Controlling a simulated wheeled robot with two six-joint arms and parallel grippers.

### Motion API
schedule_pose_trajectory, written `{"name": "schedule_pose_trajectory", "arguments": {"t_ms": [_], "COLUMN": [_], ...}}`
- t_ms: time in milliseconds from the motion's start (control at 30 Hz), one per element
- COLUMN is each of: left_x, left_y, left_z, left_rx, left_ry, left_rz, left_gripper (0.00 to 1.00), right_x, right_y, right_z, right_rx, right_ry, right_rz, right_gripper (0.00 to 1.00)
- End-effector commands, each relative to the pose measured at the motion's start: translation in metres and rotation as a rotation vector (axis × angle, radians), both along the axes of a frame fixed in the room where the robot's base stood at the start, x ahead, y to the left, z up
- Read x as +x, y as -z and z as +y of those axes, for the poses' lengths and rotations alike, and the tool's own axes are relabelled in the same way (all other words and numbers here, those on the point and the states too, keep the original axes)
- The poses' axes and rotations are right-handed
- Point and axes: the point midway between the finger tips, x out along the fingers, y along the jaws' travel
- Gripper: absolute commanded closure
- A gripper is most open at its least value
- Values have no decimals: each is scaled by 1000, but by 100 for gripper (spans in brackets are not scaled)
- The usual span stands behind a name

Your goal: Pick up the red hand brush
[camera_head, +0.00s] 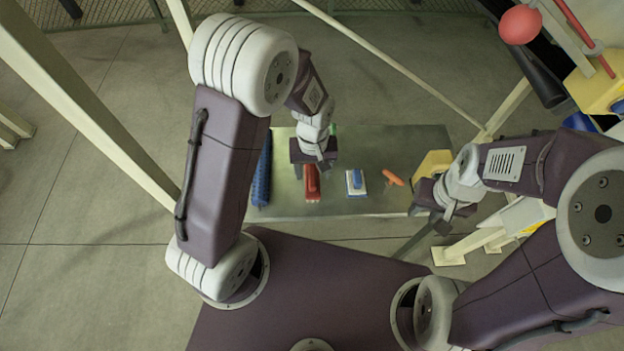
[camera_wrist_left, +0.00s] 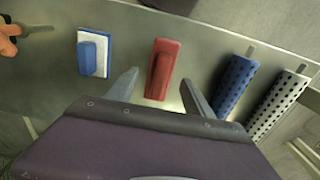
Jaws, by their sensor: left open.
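The red hand brush (camera_head: 312,184) lies on the grey metal table (camera_head: 400,146), near its front edge. In the left wrist view the red brush (camera_wrist_left: 162,66) is in the upper middle, between the lines of the two fingers. My left gripper (camera_head: 313,166) is over the table at the brush and hides its far part in the head view. In the left wrist view the left gripper (camera_wrist_left: 159,86) is open, with one finger on each side of the brush's near end. It does not hold the brush. My right gripper (camera_head: 436,214) is at the table's right front corner, apart from the brush.
A blue textured roller (camera_head: 262,174) lies left of the brush. A white and blue float (camera_head: 356,182) and an orange-handled tool (camera_head: 393,177) lie to its right. A white perforated roller (camera_wrist_left: 278,103) shows in the wrist view. Pale frame posts (camera_head: 85,105) stand around.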

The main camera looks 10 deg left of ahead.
Motion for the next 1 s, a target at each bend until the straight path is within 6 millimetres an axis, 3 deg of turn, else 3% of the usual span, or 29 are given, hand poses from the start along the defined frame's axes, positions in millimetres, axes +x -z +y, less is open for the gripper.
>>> {"name": "schedule_pose_trajectory", "arguments": {"t_ms": [167, 400, 667, 767, 900, 1000], "left_x": [0, 3, 4, 4, 4, 4], "left_y": [8, 49, 55, 55, 54, 54], "left_z": [1, 3, 3, 3, 3, 3], "left_rx": [0, 1, -1, -1, 0, -1], "left_ry": [0, 1, 1, 1, 1, 1], "left_rz": [1, 3, -1, -1, -1, -1], "left_gripper": [40, 40, 40, 62, 100, 100], "right_x": [0, 0, 0, 0, 0, 0], "right_y": [0, 0, 0, 0, 0, 0], "right_z": [0, 0, 0, 0, 0, 0], "right_rx": [0, 0, 0, 0, 0, 0], "right_ry": [0, 0, 0, 0, 0, 0], "right_rz": [0, 0, 0, 0, 0, 0], "right_gripper": [64, 64, 64, 64, 64, 64]}}
